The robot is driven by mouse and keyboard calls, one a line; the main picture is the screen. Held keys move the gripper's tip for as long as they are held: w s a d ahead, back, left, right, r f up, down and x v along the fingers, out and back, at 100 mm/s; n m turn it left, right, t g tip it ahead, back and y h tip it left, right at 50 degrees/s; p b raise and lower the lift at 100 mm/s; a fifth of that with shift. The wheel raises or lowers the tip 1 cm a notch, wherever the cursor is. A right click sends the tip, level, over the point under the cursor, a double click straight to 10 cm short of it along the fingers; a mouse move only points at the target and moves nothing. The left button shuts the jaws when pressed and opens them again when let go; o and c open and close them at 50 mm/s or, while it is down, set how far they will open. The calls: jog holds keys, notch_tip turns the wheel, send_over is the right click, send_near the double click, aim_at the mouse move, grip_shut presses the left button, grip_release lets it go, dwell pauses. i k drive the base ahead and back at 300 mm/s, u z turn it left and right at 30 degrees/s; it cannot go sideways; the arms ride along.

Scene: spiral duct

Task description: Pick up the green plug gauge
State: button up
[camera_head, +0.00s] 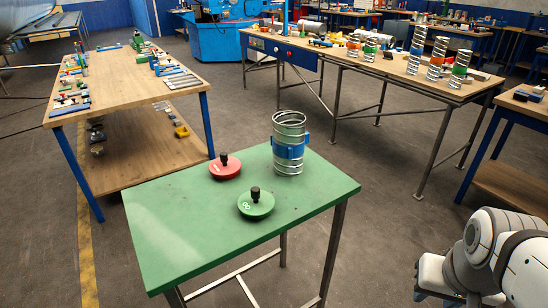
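The green plug gauge (256,204) is a flat green disc with a black knob on top and a pale marking on its face. It lies on the green table (180,232), near the middle. A red plug gauge (225,167) of the same shape lies behind it and to the left. My gripper (424,296) shows only in part at the lower right edge, off to the right of the table and well apart from the green gauge. Its fingertips are not clear.
A spiral duct piece (289,130) with a blue clamp stands upright behind and right of the gauges. A wooden workbench (125,95) stands at left and a longer one (385,68) behind, both with items. The green table's front left is bare.

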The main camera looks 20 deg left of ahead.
aim_at(256, 204)
jog(key=u, duration=0.4)
jog(key=i, duration=0.9)
jog(key=u, duration=0.35)
